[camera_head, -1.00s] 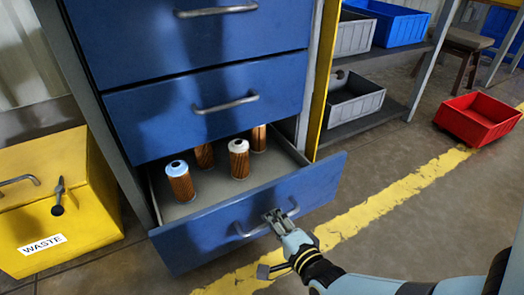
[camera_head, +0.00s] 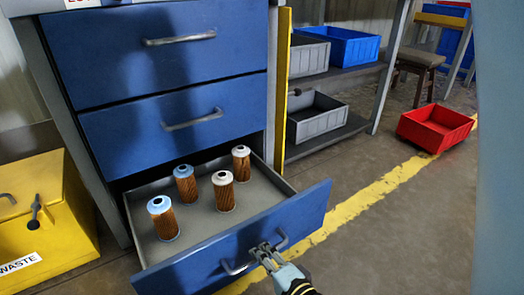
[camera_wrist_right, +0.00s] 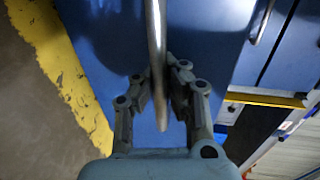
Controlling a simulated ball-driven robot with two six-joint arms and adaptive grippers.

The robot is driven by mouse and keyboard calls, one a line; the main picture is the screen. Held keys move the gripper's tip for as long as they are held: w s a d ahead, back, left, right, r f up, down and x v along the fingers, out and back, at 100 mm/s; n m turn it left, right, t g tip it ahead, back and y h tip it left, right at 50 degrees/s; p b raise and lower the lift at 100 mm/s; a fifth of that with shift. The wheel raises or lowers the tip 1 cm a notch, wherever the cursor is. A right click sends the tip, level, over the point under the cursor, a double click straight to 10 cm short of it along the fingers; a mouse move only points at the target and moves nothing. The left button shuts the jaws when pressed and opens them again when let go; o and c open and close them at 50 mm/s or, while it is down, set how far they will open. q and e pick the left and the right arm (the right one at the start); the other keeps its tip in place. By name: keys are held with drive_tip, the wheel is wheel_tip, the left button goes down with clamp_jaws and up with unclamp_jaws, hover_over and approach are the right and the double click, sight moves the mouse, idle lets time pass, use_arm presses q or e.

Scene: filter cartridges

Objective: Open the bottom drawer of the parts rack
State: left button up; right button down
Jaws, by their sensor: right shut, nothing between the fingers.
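The parts rack's blue bottom drawer (camera_head: 306,214) stands far out, its grey tray showing in the head view. Its bar handle (camera_head: 234,269) is on the front panel. My right gripper (camera_head: 265,251) is at the handle, fingers shut with nothing gripped between them. In the right wrist view the handle bar (camera_wrist_right: 155,35) runs past the fingertips (camera_wrist_right: 163,80). Several filter cartridges stand upright in the drawer, including a white-topped one (camera_head: 223,191) and a blue-topped one (camera_head: 162,218). My left gripper is not in view.
The closed middle drawer (camera_head: 240,105) and upper drawer (camera_head: 90,60) are above. A yellow waste bin (camera_head: 70,235) stands at left. A shelf with grey bins (camera_head: 325,125) and a red bin (camera_head: 437,125) on the floor are at right. Floor right of the drawer is clear.

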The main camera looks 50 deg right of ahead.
drive_tip(key=c, duration=2)
unclamp_jaws()
drive_tip(key=shift+c, duration=0.2)
drive_tip(key=o, duration=0.7)
